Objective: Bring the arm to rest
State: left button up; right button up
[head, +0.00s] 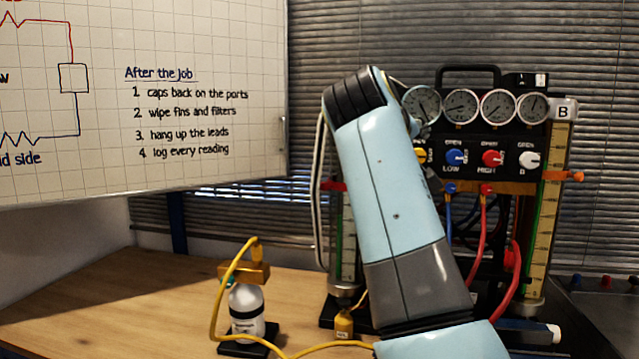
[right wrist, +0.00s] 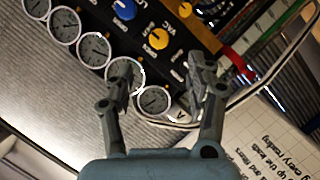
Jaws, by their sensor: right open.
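My right arm (head: 395,200), pale blue and grey, rises through the middle of the head view in front of the gauge rig (head: 480,105). The rig's black panel, gauges and a yellow knob (right wrist: 158,38) lie beyond the fingers. I cannot tell how close the fingertips are to the panel. My left gripper is in neither view.
A white bottle (head: 246,309) with a brass top and yellow hose stands on the wooden bench (head: 120,300). Blue and red hoses (head: 478,240) hang below the rig. A whiteboard (head: 200,60) fills the upper left. The bench's left part is clear.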

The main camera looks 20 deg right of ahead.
jog(key=s+f+g+y, duration=0.1)
jog(key=s+f+y, duration=0.1)
jog(key=s+f, duration=0.7)
jog(key=s+f+g+y, duration=0.1)
jog(key=s+f+y, duration=0.3)
jog(key=f, duration=0.9)
jog(key=s+a+f+g+y, duration=0.1)
jog(key=s+a+f, duration=0.15)
jog(key=s, duration=0.45)
jog(key=s+a+f+n+g+y, duration=0.15)
jog(key=s+f, duration=0.25)
jog(key=s, duration=0.4)
jog(key=s+a+f+g+y, duration=0.1)
jog(key=s+f+g, duration=0.15)
jog(key=s, duration=0.45)
jog(key=s+d+f+g+b, duration=0.1)
jog(key=s+f+b, duration=0.15)
jog(key=f, duration=1.55)
jog(key=s+d+f+b, duration=0.15)
jog(key=f+b, duration=0.25)
jog(key=f, duration=1.3)
jog(key=s+f+g+b, duration=0.1)
jog(key=s+f+b, duration=0.2)
jog(key=s+f, duration=1.4)
jog(key=shift+s+d+f+m+y+b, duration=0.25)
jog(key=shift+d+f+m+y+b, duration=0.1)
jog(key=shift+f+m, duration=0.15)
